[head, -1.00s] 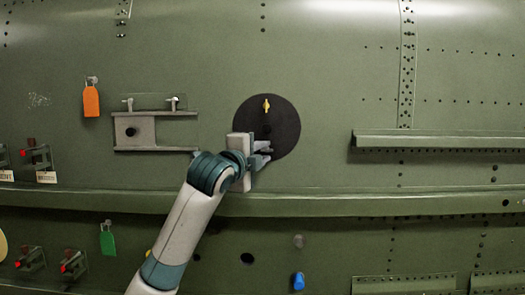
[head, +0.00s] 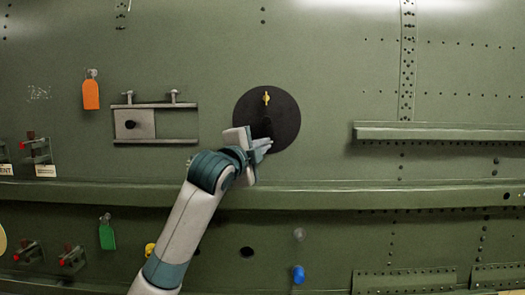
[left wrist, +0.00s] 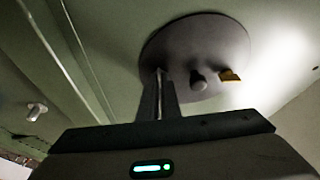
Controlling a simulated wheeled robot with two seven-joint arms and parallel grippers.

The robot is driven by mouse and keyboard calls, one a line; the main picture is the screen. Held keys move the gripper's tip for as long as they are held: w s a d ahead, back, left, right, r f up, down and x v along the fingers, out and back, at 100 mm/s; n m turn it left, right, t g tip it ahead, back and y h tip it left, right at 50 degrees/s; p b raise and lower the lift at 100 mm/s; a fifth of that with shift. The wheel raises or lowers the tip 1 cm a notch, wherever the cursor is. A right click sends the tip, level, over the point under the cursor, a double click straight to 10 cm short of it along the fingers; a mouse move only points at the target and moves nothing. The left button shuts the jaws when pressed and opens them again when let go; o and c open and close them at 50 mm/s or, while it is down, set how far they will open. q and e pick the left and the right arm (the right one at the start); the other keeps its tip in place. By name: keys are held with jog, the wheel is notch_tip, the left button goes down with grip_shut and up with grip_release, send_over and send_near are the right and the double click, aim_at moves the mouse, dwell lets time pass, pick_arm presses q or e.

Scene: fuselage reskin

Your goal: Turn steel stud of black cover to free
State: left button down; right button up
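The black cover (head: 284,112) is a round disc on the green fuselage skin, right of my left gripper's wrist in the head view. A yellow stud (head: 266,97) stands near its top edge and a dark knob sits at its middle. In the left wrist view the cover (left wrist: 205,45) shows the yellow stud (left wrist: 229,75) and the dark knob (left wrist: 198,80). My left gripper (head: 264,145) is at the cover's lower edge. Its fingers (left wrist: 159,85) are close together around a thin pale steel stud, mostly hidden between them. The right gripper is in neither view.
A raised ledge (head: 300,195) runs across below the cover. A bracket (head: 440,131) juts out at right. A railed plate (head: 135,125) and an orange tag (head: 90,95) are at left.

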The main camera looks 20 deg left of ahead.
pick_arm(q)
jog(key=shift+w+d+f+n+t+y+b, duration=0.15)
jog(key=shift+n+t+y+b, duration=0.35)
jog(key=shift+n+y+b, duration=2.15)
jog(key=shift+s+d+f+n+t+y+b, duration=0.15)
jog(key=shift+n+t+b, duration=0.85)
jog(key=shift+n, duration=3.35)
jog(key=shift+w+d+f+n+y+b, duration=0.2)
jog(key=shift+n+y+b, duration=1.3)
jog(key=shift+n+b, duration=1.5)
jog(key=shift+r+n+p, duration=0.1)
jog(key=shift+n+p, duration=0.35)
jog(key=shift+n, duration=0.15)
jog(key=c, duration=2)
grip_release()
jog(key=shift+s, duration=0.1)
